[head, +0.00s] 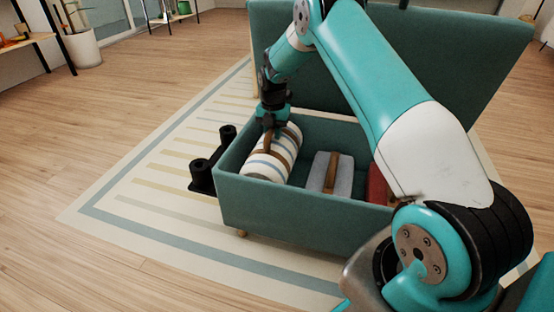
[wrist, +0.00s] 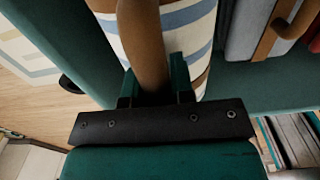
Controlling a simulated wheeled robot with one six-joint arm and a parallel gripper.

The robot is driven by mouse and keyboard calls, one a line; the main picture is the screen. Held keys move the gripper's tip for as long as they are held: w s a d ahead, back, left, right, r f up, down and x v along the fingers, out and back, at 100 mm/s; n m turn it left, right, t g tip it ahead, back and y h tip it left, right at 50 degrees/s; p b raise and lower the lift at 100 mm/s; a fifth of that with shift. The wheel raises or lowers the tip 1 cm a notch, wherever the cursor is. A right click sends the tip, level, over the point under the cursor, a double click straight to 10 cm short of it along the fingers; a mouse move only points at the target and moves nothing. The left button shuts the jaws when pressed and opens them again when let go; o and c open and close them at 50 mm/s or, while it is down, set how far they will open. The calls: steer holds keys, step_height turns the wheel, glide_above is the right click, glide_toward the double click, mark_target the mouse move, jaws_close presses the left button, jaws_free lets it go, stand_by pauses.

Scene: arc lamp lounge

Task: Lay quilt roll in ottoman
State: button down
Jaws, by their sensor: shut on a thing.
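The quilt roll (head: 263,166), white with blue and tan stripes and a brown strap handle, is inside the left end of the open teal ottoman (head: 290,211). My gripper (head: 270,128) is above the roll and shut on its brown handle. In the wrist view the handle (wrist: 143,40) runs between the fingers, with the striped roll (wrist: 187,28) behind it. The ottoman's lid (head: 430,65) stands raised at the back. Whether the roll rests on the ottoman's floor is hidden.
A grey-blue item with a brown handle (head: 322,182) and a red item (head: 377,186) lie in the ottoman to the right of the roll. A black rack (head: 203,176) stands on the striped rug (head: 118,200) left of the ottoman.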

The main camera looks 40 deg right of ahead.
steer(key=shift+f+b, duration=1.55)
steer(key=shift+f, duration=1.8)
steer(key=c, duration=1)
jaws_free()
steer(key=shift+a, duration=0.1)
